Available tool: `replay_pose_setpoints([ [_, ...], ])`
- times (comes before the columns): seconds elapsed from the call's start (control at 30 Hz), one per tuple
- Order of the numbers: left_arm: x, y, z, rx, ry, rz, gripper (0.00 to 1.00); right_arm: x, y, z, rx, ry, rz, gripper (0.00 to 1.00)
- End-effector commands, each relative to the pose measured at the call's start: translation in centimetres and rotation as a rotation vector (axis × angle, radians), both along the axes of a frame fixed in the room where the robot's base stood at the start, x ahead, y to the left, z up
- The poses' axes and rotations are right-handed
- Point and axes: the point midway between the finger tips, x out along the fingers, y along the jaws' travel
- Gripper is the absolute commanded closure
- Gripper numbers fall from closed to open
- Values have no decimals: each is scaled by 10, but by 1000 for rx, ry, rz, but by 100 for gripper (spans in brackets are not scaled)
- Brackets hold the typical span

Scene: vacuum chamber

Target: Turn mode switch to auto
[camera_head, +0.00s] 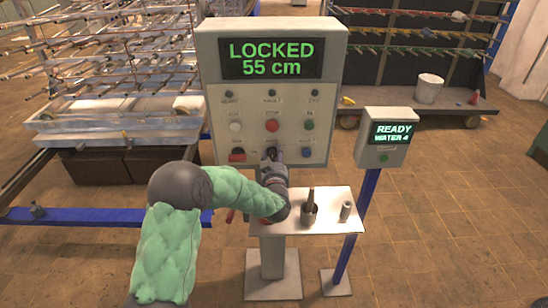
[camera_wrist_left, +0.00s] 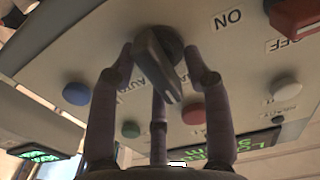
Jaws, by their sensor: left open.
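The mode switch is a grey lever knob (camera_wrist_left: 154,62) on the underside-looking face of the control panel (camera_head: 222,100), in the wrist view. Its labels are partly covered; "AUTO" shows upside down near it. My left gripper (camera_head: 271,156) is at the bottom middle of the panel and hides the switch in the head view. In the wrist view the left gripper (camera_wrist_left: 158,75) is open, with its fingers spread around the knob; whether they touch it I cannot tell. My right gripper is not in view.
A red switch (camera_wrist_left: 293,14) with ON and OFF labels sits beside the knob. Blue (camera_wrist_left: 77,93), red (camera_wrist_left: 194,113) and green buttons are close by.

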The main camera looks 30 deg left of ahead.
Motion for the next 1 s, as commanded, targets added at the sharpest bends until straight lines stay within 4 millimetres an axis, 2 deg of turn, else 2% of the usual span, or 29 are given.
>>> replay_pose_setpoints([
  [0.27, 1, 1, 0, 0, 0, 0, 51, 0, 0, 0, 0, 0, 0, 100],
  [0.43, 1, 1, 0, 0, 0, 0, 99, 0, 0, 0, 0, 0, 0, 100],
  [0.77, 1, 0, 0, 19, 12, 0, 100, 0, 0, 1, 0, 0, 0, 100],
  [1.0, 2, 0, 0, 114, 69, 0, 100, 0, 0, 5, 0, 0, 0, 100],
])
